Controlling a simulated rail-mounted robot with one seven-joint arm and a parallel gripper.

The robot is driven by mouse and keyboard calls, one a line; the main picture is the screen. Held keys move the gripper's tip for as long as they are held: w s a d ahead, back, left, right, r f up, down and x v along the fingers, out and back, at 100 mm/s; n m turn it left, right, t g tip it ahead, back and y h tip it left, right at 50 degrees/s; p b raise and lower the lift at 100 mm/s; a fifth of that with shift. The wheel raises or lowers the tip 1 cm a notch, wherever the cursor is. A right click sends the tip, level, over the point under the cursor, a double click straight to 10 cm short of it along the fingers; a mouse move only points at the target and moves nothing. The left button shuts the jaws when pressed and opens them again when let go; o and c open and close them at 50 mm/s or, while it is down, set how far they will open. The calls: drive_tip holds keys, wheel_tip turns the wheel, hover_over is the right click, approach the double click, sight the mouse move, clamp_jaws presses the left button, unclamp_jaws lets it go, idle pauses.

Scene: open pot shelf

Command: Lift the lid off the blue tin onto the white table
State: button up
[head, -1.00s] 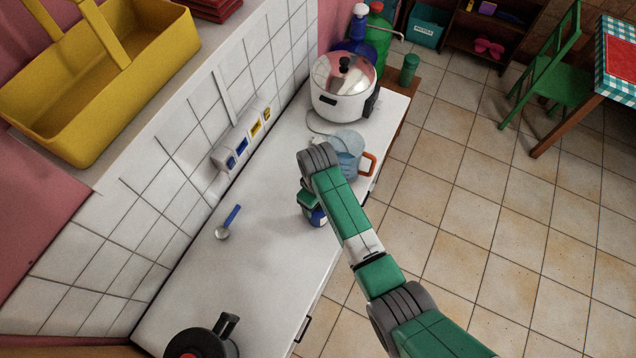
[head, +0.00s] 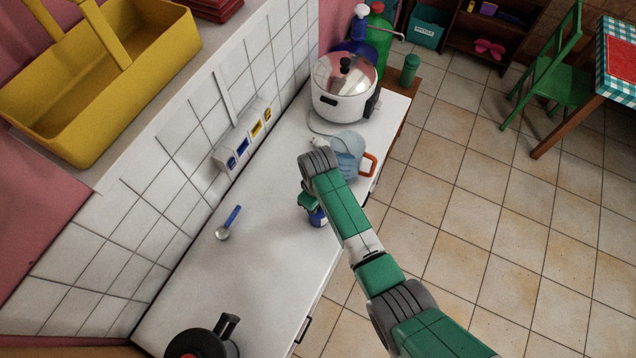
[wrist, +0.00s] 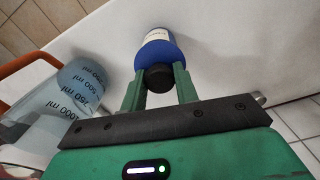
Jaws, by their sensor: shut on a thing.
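The blue tin (head: 318,218) stands upright on the white table (head: 262,255), partly hidden behind my arm in the head view. In the wrist view the blue tin (wrist: 157,50) shows a pale label and a dark round lid (wrist: 158,79) on the side facing me. My gripper (wrist: 158,76) has its two green fingers on either side of the lid and is shut on it. The lid looks in line with the tin, and I cannot tell if there is a gap between them. In the head view my gripper (head: 308,200) is mostly hidden by my wrist.
A clear measuring jug (head: 347,148) with an orange handle stands close behind my gripper. A white cooker (head: 343,98) is at the far end. The middle of the table is clear.

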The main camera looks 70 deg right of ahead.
drive_tip(key=shift+s+a+r, duration=0.15)
drive_tip(key=shift+a+r, duration=0.05)
drive_tip(key=shift+r, duration=0.1)
wheel_tip(320, 180, up, 2)
drive_tip(key=shift+r, duration=0.25)
drive_tip(key=s+a+r, duration=0.2)
drive_tip(key=s+a, duration=0.8)
drive_tip(key=s, duration=0.3)
drive_tip(key=w+a+f+b, duration=0.25)
drive_tip(key=a+f, duration=0.55)
drive_tip(key=a, duration=0.5)
drive_tip(key=w+d, duration=0.2)
drive_tip(key=w, duration=0.2)
drive_tip(key=w+d+f, duration=0.1)
drive_tip(key=w+d, duration=0.2)
drive_tip(key=w, duration=0.1)
drive_tip(key=w+d, duration=0.3)
drive_tip(key=w, duration=0.1)
drive_tip(key=shift+f+b, duration=0.35)
drive_tip(key=shift+w+d+f, duration=0.1)
drive_tip(key=shift+w+f, duration=0.1)
drive_tip(key=shift+f, duration=0.7)
drive_tip(key=shift+w+d+f, duration=0.1)
drive_tip(key=shift+w+f, duration=0.1)
drive_tip(key=shift+f, duration=0.7)
drive_tip(key=o, duration=1)
drive_tip(key=shift+f, duration=0.15)
